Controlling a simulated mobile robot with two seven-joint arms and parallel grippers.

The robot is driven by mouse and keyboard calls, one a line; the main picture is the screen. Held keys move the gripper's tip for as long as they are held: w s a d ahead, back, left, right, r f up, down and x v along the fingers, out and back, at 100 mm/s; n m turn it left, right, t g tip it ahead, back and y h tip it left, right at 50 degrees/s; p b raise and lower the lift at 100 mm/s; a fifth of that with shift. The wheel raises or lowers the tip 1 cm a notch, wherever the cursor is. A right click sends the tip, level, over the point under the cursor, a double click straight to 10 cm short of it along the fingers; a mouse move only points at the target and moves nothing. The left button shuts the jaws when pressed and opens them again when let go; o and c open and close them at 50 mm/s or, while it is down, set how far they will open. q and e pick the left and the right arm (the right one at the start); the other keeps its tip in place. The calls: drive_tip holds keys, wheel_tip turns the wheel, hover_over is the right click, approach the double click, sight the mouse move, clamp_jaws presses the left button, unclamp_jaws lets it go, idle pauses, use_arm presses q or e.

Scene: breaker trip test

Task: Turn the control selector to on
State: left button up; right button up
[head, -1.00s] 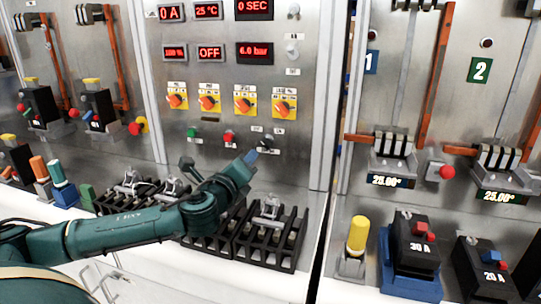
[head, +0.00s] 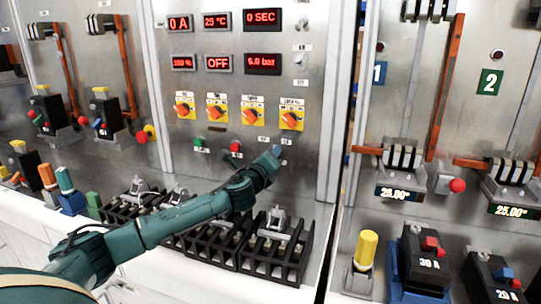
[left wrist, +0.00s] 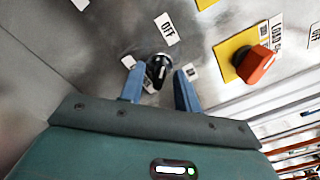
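The control selector (left wrist: 157,68) is a small black knob on the metal panel, seen in the left wrist view with a white OFF label beside it. My left gripper (left wrist: 160,73) is open, its two blue fingers on either side of the knob. Contact between fingers and knob cannot be made out. In the head view my left gripper (head: 275,154) reaches the lower right of the panel and hides the knob. A red display (head: 218,63) above reads OFF. My right gripper is not in view.
Orange knobs on yellow plates sit above, such as the rightmost one (head: 290,118); one is near my fingers in the left wrist view (left wrist: 257,64). Red (head: 235,146) and green (head: 198,143) buttons are to the left. Black racks (head: 275,250) stand below my arm.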

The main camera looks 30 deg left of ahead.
use_arm(q)
drive_tip(key=shift+w, duration=0.35)
clamp_jaws()
